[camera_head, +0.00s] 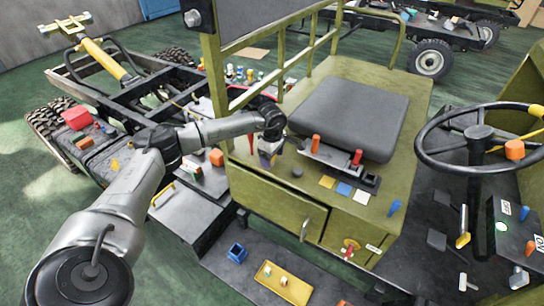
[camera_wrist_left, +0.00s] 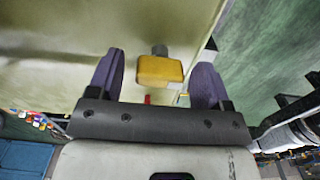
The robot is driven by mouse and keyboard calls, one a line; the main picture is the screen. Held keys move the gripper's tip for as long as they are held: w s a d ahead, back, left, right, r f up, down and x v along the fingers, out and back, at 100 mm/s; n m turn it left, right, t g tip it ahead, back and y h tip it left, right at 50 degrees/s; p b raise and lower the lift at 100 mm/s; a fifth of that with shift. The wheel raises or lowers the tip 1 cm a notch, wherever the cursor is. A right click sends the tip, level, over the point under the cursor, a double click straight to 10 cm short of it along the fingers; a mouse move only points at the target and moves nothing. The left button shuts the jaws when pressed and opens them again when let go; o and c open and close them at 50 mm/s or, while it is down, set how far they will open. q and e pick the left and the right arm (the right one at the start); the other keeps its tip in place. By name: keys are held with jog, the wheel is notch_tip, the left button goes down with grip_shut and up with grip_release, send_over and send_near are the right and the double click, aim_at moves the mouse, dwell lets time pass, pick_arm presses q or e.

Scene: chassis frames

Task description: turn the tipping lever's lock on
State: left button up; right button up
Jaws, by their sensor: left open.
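My left gripper (camera_head: 267,158) is at the left edge of the olive seat box (camera_head: 262,203), left of the seat. In the left wrist view, its purple fingers (camera_wrist_left: 157,82) are apart. A yellow block (camera_wrist_left: 160,70) on a grey stub shows between them, with gaps on both sides. I cannot tell whether it is the lock. An orange-handled lever (camera_head: 315,143) and a red-handled lever (camera_head: 357,157) stand on a dark bracket beside the seat. I cannot tell which is the tipping lever. My right gripper is out of view.
The dark seat (camera_head: 350,115) stands behind the levers, and an olive rail (camera_head: 270,90) rises beside my left gripper. The steering wheel (camera_head: 477,135) is at the right. A yellow tray (camera_head: 283,283) and a blue box (camera_head: 237,253) lie on the lower step.

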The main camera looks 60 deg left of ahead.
pick_arm(q)
notch_tip(320, 180, up, 14)
jog(key=shift+b, duration=0.3)
jog(key=shift+f, duration=0.1)
dwell(0.7)
